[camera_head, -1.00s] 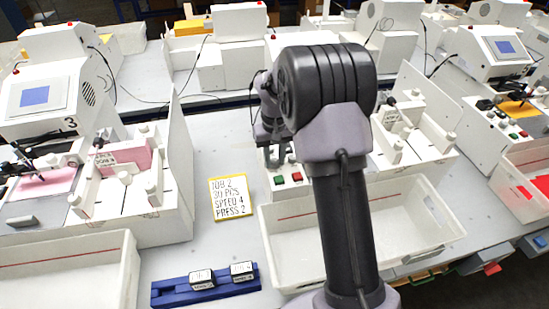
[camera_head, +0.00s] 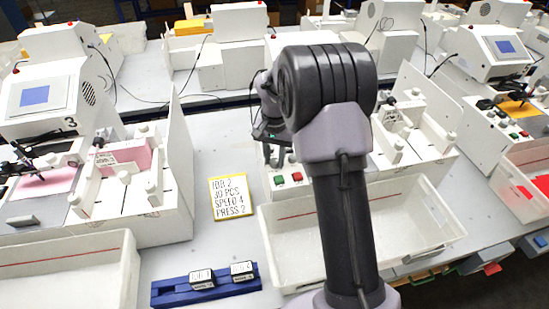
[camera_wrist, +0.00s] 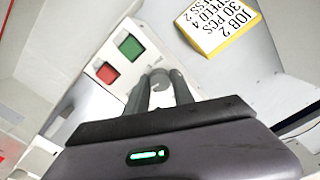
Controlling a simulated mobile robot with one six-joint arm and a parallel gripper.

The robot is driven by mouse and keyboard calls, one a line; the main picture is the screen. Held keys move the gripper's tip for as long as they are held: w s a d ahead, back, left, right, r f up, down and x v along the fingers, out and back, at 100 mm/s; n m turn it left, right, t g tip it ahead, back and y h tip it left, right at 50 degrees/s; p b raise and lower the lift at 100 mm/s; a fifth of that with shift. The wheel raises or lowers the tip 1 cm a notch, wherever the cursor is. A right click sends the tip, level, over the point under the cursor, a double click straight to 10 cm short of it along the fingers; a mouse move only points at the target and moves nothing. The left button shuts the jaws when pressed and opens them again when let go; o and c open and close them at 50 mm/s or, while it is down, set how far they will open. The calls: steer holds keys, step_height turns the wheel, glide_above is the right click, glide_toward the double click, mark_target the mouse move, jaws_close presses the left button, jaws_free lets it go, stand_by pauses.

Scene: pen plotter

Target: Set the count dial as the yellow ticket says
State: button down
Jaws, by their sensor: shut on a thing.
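The yellow ticket (camera_head: 230,197) lies flat on the table and reads JOB 2, 30 PCS, SPEED 4, PRESS 2. It also shows in the wrist view (camera_wrist: 220,22). My gripper (camera_wrist: 160,90) has its two fingers on either side of a round pale grey knob (camera_wrist: 159,78) and is shut on it. The knob stands on a white panel beside a green button (camera_wrist: 130,46) and a red button (camera_wrist: 107,72). Its label and pointer cannot be read. In the head view my gripper (camera_head: 268,134) is above these buttons, and my arm hides much of the machine behind.
A white bin (camera_head: 285,248) stands in front of the panel. A blue rack (camera_head: 172,294) with two small black-and-white blocks lies at the front. Another machine (camera_head: 45,95) marked 3 stands on the left. The table around the ticket is clear.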

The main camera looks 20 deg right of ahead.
mark_target(274, 161)
stand_by(0.4)
steer(key=c, duration=1.1)
jaws_free()
step_height(274, 161, up, 18)
steer(key=p, duration=0.5)
steer(key=shift+f, duration=0.25)
